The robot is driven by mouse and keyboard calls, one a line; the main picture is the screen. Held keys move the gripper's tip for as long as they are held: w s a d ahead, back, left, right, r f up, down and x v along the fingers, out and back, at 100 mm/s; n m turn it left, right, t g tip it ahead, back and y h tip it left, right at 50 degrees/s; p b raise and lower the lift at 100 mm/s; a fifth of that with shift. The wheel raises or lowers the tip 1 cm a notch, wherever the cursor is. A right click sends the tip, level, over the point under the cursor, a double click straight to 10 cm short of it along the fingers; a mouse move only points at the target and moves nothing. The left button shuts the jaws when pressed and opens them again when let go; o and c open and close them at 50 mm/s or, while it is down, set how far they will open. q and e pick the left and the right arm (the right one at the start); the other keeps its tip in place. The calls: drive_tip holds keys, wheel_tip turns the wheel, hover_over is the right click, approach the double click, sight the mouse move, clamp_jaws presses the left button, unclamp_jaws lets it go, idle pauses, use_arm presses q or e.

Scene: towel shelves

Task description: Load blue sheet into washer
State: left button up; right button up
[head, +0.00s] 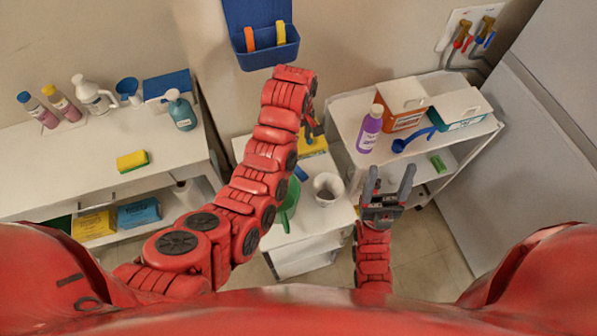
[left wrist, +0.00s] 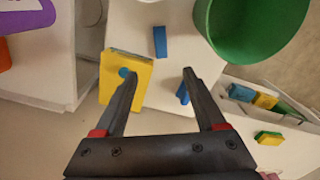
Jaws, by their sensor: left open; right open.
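Two small flat blue pieces lie on a low white surface in the left wrist view. One blue piece (left wrist: 160,41) is in the open beyond my fingertips; the other blue piece (left wrist: 183,94) is partly hidden by a finger. A blue piece (head: 300,173) also shows in the head view; I cannot tell whether any is the blue sheet. No washer is recognisable. My left gripper (left wrist: 158,75) is open and empty above this surface, one finger overlapping a yellow box with a blue spot (left wrist: 125,75). My right gripper (head: 391,170) is open and empty near the right cart.
A green container (head: 290,203) and a white cup (head: 328,188) stand on the low white unit. The right cart (head: 345,105) holds a purple bottle (head: 369,130) and boxes. Bottles and a sponge (head: 132,160) stand on the left shelf (head: 70,175). A blue bin (head: 262,35) hangs behind.

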use_arm(q)
drive_tip(key=b, duration=0.9)
hover_over(299, 172)
drive_tip(key=f, duration=1.1)
drive_tip(key=shift+w+a, duration=0.1)
drive_tip(key=shift+w, duration=0.25)
drive_tip(key=shift+f+b, duration=0.3)
drive_tip(key=shift+f, duration=0.35)
drive_tip(key=f+p, duration=0.3)
drive_tip(key=shift+s, duration=0.35)
drive_tip(key=shift+w+f, duration=0.1)
drive_tip(key=shift+f, duration=0.85)
clamp_jaws()
